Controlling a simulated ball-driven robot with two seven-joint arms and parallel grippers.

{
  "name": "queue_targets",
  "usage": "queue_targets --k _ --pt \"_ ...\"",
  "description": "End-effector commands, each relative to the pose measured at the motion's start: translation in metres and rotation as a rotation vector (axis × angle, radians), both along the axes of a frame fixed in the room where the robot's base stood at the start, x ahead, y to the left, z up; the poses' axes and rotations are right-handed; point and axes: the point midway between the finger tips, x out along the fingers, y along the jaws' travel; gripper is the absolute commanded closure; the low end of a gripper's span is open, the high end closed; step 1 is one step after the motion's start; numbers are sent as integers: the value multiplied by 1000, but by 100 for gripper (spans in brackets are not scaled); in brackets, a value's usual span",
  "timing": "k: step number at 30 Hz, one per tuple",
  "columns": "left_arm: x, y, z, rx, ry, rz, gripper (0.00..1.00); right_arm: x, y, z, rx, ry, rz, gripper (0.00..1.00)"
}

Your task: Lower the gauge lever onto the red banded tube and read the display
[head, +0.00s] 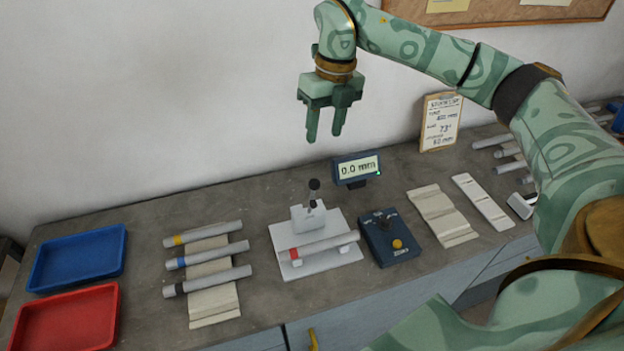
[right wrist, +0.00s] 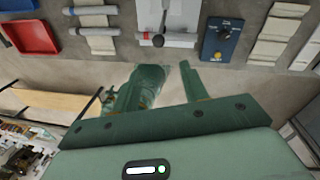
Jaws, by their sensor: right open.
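The red banded tube (head: 325,245) lies across the white gauge base (head: 345,258), with its red band near the left end. The gauge lever (head: 314,190) has a black knob and stands up from the white block behind the tube. The display (head: 357,168) behind it reads 0.0 mm. My right gripper (head: 325,138) is open and empty, pointing down, well above and behind the lever. In the right wrist view its fingers (right wrist: 165,80) are apart, with the tube (right wrist: 178,41) beyond them. My left gripper is not in view.
A blue control box (head: 389,238) with a yellow button stands right of the gauge. Several banded tubes (head: 207,255) lie on a rack to the left. A blue tray (head: 78,258) and a red tray (head: 66,318) sit at far left. A clipboard (head: 440,122) leans on the wall.

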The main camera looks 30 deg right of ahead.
Motion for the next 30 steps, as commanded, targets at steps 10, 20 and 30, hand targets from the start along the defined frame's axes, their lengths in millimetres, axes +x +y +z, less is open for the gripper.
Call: queue_targets --k 10,20,30 --pt "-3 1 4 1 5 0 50 -2 13 -82 4 6 4 56" --pt "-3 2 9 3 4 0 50 -1 21 -142 5 1 4 56" --pt "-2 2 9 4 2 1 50 0 23 -152 5 -2 4 56"
